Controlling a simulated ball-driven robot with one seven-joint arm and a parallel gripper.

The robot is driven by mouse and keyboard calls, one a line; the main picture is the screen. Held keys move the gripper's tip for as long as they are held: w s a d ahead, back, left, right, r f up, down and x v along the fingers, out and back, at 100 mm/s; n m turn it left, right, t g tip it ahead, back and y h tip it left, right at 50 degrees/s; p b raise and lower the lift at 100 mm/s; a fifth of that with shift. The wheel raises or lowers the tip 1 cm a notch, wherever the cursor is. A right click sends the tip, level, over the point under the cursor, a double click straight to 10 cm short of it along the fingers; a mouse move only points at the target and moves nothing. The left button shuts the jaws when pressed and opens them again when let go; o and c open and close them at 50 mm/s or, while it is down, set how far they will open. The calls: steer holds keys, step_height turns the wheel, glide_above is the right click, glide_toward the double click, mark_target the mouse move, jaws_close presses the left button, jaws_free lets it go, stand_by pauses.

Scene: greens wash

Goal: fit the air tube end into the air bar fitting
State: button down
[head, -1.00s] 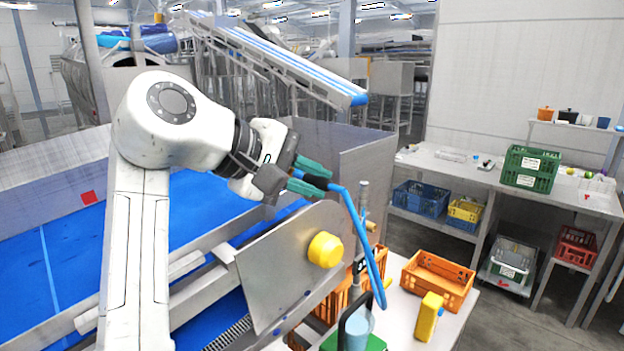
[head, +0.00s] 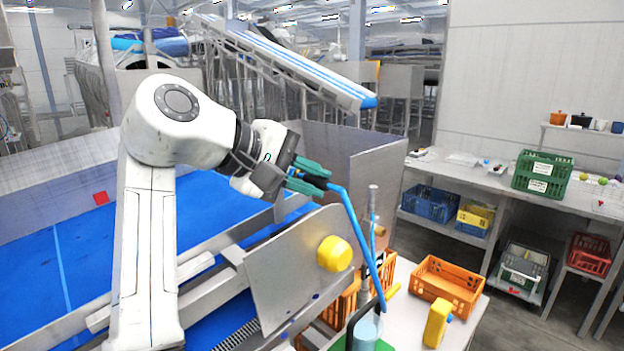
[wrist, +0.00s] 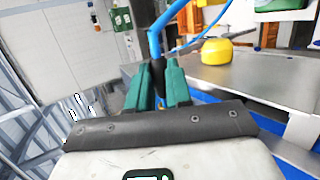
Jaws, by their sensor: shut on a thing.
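My gripper (head: 314,177) has green fingers shut on the black end piece of the blue air tube (head: 351,215). The tube runs from the fingers down to the right, toward the cart. In the wrist view the black end piece (wrist: 157,76) sits between the fingertips (wrist: 158,84), with the blue tube (wrist: 156,45) rising from it. A grey upright post (head: 373,208) stands right of the gripper, with a small brass-coloured stub (head: 380,230) on its side, possibly the air bar fitting. The gripper is apart from this stub. The tube's mouth cannot be made out.
A yellow knob (head: 335,253) sticks out of the metal side plate (head: 285,255) below the gripper. An orange crate (head: 447,284) and yellow bottle-like object (head: 436,323) stand on the cart at right. Blue conveyor belts lie left. Open floor separates the cart from the back bench (head: 470,178).

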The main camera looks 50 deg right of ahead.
steer(key=c, duration=1)
jaws_free()
steer(key=shift+w, duration=0.1)
steer(key=shift+o, duration=0.2)
